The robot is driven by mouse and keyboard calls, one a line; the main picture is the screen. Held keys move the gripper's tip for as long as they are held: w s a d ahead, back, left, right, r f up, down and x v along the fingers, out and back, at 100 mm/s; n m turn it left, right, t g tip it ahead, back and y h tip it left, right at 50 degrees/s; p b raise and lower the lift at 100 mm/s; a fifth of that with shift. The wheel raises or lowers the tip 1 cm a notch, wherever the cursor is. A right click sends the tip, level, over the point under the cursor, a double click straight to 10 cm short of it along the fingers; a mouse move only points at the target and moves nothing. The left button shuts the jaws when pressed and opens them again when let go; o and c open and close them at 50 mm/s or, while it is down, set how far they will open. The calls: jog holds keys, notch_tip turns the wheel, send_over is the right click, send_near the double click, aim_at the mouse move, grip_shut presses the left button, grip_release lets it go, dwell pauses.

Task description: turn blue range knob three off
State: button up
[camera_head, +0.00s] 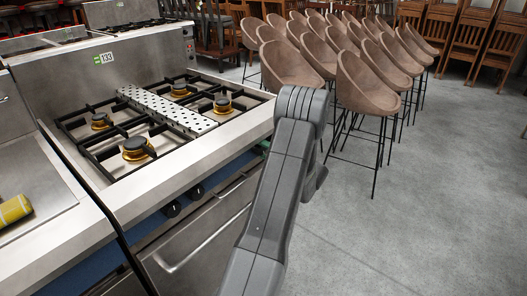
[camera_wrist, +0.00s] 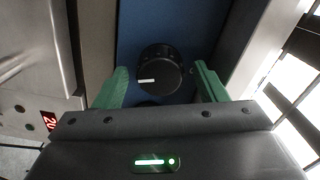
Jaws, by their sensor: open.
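The range (camera_head: 215,130) with the blue front panel (camera_head: 152,232) stands left of my arm in the head view. In the wrist view a round black knob (camera_wrist: 165,72) on the blue panel (camera_wrist: 140,28) has a white mark pointing left. My gripper (camera_wrist: 161,68) is open, its green fingers on either side of this knob with gaps visible. Part of another dark round shape shows below the knob, mostly hidden by my gripper. The knob's number cannot be read.
An oven door with a long handle (camera_head: 205,240) lies below the panel. Burners and a perforated strip (camera_head: 165,108) are on top. A counter with a yellow roll (camera_head: 14,208) is at the left. Brown stools (camera_head: 365,85) stand behind my arm; the floor at right is clear.

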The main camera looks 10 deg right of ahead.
jog(key=shift+w+a, duration=0.2)
jog(key=shift+w, duration=0.05)
jog(key=c, duration=1)
